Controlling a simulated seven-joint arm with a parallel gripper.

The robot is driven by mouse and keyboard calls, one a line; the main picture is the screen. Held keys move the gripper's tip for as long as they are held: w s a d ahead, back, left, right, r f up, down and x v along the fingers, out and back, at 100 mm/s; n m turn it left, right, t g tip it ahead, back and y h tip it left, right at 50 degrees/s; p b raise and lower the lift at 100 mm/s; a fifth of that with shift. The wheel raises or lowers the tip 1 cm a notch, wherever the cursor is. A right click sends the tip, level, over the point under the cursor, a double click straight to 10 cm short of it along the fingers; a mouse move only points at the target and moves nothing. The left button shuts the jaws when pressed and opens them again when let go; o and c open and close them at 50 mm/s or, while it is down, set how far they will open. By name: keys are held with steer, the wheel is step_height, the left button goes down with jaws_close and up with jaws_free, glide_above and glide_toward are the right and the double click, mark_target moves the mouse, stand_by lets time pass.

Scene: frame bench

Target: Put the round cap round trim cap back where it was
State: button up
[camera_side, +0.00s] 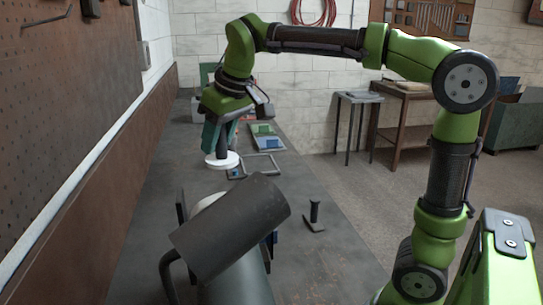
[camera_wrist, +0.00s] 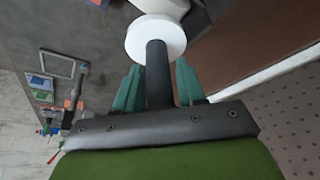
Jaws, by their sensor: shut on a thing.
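The round trim cap is a white disc with a dark stem; it shows below my gripper in the side view (camera_side: 221,161) and ahead of it in the wrist view (camera_wrist: 156,40). My gripper (camera_wrist: 159,85), with teal fingers, is shut on the dark stem. The side view also shows my gripper (camera_side: 216,137) holding the cap above the bench, disc downward. The cap is apart from the large grey cylinder in front. A pale rounded part (camera_side: 207,202) shows partly behind that cylinder, and a pale shape lies just past the disc in the wrist view (camera_wrist: 165,8).
The dark grey cylinder (camera_side: 230,225) stands tilted on the near bench. A black-knobbed piece (camera_side: 314,215) is right of it. An empty rectangular frame (camera_side: 262,164) and a tray with coloured pieces (camera_side: 267,141) lie farther back. A brown pegboard wall (camera_side: 60,110) bounds the left.

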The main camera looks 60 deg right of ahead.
steer(key=w+d+f+m+h, duration=0.1)
steer(key=w+d+f+m, duration=0.15)
steer(key=d+f, duration=0.8)
steer(key=w+d+f+m+g+h, duration=0.1)
steer(key=d+f+m, duration=0.35)
steer(key=d, duration=1.05)
steer(key=w+d+f+m+h, duration=0.1)
steer(key=d+f+m, duration=0.1)
steer(key=d+f, duration=0.85)
steer(key=x, duration=0.2)
steer(key=s+x, duration=0.1)
steer(key=x, duration=0.4)
steer(key=shift+s+d+f, duration=0.25)
steer(key=shift+f, duration=0.05)
steer(key=shift+f, duration=0.1)
steer(key=o, duration=0.7)
steer(key=shift+f, duration=0.1)
steer(key=shift+c, duration=0.2)
steer(key=o, duration=0.4)
steer(key=shift+o, duration=0.2)
